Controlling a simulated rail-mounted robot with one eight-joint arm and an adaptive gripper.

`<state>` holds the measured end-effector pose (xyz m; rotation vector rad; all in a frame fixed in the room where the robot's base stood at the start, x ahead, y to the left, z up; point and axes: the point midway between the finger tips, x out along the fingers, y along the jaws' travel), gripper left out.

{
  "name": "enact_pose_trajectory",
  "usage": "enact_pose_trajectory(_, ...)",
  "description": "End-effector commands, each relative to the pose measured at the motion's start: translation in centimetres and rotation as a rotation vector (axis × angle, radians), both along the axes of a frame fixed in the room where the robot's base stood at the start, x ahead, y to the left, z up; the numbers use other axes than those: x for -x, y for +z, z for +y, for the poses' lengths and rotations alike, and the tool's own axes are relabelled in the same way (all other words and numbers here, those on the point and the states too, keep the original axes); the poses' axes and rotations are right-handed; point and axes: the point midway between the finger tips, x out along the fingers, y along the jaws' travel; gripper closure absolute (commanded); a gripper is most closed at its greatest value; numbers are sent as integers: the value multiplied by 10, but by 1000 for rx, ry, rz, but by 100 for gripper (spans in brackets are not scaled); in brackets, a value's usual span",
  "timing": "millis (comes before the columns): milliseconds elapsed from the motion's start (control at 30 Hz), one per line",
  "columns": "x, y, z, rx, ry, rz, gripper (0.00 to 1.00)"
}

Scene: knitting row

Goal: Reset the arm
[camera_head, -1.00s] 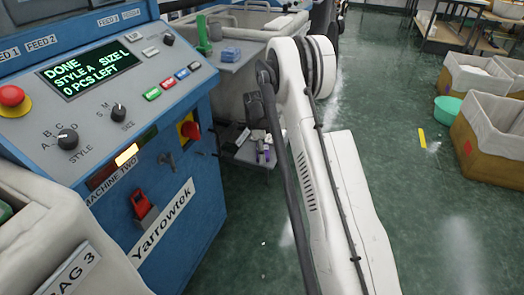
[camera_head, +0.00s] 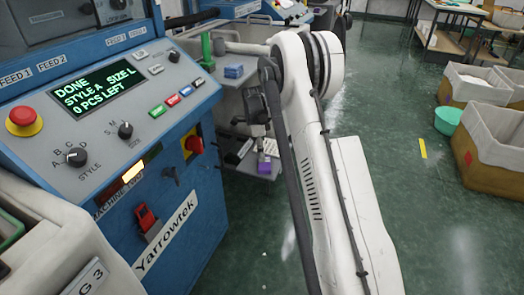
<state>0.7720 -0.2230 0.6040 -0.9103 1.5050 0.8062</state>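My white arm (camera_head: 322,185) rises from the bottom of the head view to a dark-ringed joint (camera_head: 325,65) near the top. A dark cable runs along it. To the left stands the blue knitting machine (camera_head: 190,215) labelled Yarrowtek. Its screen (camera_head: 90,97) reads DONE, STYLE A, SIZE L, 0 PCS LEFT.
The panel carries a red emergency button (camera_head: 23,119), knobs and coloured buttons. A grey bag bin (camera_head: 50,235) is at lower left. A small shelf (camera_head: 240,165) with items stands behind my arm. Fabric-lined boxes (camera_head: 497,140) and a green basin (camera_head: 447,116) are at right. Green floor between is clear.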

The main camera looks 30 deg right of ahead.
Motion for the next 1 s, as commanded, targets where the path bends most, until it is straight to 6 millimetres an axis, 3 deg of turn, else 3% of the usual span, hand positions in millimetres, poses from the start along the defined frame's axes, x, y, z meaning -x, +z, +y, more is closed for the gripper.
enact_pose_trajectory(367, 3, 8, -2, 4, 2, -3, 3)
enact_pose_trajectory(567, 15, 50, 3, 14, 78, -27, 3)
enact_pose_trajectory(1000, 62, 157, 58, 29, 470, -105, 3)
